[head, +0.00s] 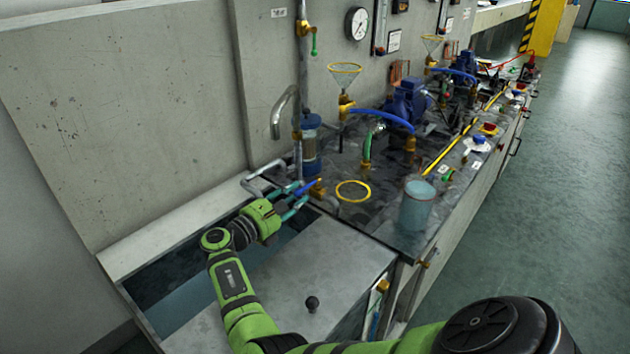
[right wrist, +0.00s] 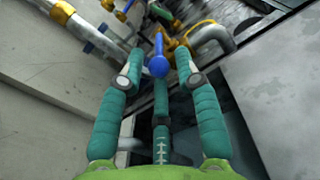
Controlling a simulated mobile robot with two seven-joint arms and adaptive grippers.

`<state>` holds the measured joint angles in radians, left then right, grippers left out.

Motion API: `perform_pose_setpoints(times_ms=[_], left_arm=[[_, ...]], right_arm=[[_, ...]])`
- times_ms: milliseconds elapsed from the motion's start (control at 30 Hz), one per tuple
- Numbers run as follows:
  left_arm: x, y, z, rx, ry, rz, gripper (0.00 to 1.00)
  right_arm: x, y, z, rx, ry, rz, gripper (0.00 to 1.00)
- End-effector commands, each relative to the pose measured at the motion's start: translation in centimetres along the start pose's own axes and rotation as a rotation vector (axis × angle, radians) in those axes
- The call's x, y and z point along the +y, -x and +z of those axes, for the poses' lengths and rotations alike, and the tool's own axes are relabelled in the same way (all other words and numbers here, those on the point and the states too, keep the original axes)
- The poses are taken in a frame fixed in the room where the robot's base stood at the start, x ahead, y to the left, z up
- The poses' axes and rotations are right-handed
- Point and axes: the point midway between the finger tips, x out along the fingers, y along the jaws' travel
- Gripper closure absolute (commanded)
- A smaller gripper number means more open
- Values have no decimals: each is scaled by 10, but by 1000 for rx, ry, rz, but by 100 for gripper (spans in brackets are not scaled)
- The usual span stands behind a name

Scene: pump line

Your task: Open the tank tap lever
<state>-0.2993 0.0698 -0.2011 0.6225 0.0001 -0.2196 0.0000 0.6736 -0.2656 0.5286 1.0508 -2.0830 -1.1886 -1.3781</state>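The tank tap is a brass valve (head: 319,189) with a blue lever (head: 305,187), low beside the pipes at the back of the sink. In the right wrist view the blue lever (right wrist: 158,62) points toward the camera, its round end between my fingertips. My right gripper (head: 290,202) has teal fingers spread apart around the lever; it also shows in the right wrist view (right wrist: 159,72). I cannot tell whether any finger touches the lever. The gripper partly hides the tap in the head view. My left gripper is not in view.
A grey wall rises behind the sink (head: 135,272). A curved metal spout (head: 285,108) and a blue cylinder (head: 311,135) stand close behind the tap. A yellow ring (head: 353,191) and a clear beaker (head: 416,207) are on the dark bench to the right. Pumps stand farther along.

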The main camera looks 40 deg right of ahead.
Motion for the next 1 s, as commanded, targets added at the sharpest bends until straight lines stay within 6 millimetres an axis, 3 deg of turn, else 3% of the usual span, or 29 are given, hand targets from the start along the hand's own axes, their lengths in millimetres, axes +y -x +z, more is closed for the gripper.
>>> perform_pose_setpoints(times_ms=[500,867,933,1000], left_arm=[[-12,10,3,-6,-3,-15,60],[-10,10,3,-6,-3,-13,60],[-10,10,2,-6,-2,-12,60],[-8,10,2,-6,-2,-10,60]], right_arm=[[0,-64,1,-2,1,-2,66],[0,-70,0,-1,1,-1,66],[0,-70,0,-1,1,-1,94],[0,-70,0,-1,1,-1,100]])
